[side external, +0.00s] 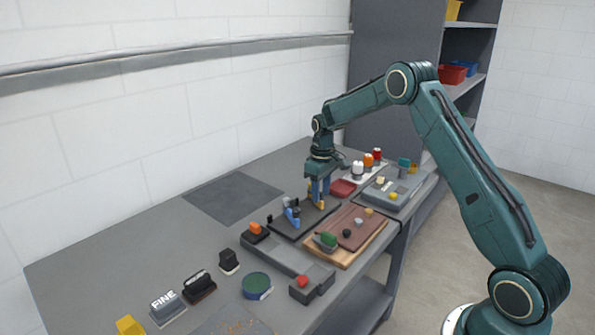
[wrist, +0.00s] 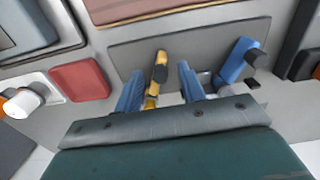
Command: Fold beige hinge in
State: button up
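The beige hinge looks yellow-tan with a dark knob; in the wrist view the hinge (wrist: 153,88) stands on a dark grey plate (wrist: 205,42). In the side view a small part of the hinge (side external: 321,205) shows below my gripper (side external: 318,192). My gripper (wrist: 160,72) points down with its two blue fingers apart, one on each side of the hinge. Gaps show between hinge and fingers, so it looks open and not clamped. The hinge's lower end is partly hidden by my gripper body. A blue hinge (wrist: 237,60) with a dark knob is on the same plate, right of my fingers.
A wooden board (side external: 341,257) with small parts is in front of the plate. Several other fixtures crowd the table; a bare dark mat (side external: 232,198) lies behind.

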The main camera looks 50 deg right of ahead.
jog(key=shift+c, duration=0.2)
grip_shut()
jog(key=shift+a, duration=0.15)
jog(key=m, duration=0.1)
jog(key=a+m, duration=0.1)
jog(key=w+m, duration=0.1)
jog(key=m, duration=0.1)
jog(key=shift+w+a, duration=0.1)
jog(key=shift+a, duration=0.15)
jog(key=shift+w+a+m, duration=0.3)
jog(key=shift+w+m, duration=0.15)
jog(key=shift+m, duration=0.55)
jog(key=shift+w+a+m, duration=0.3)
jog(key=shift+w+m, duration=0.1)
jog(key=shift+m, duration=0.6)
jog(key=shift+o, duration=0.2)
grip_release()
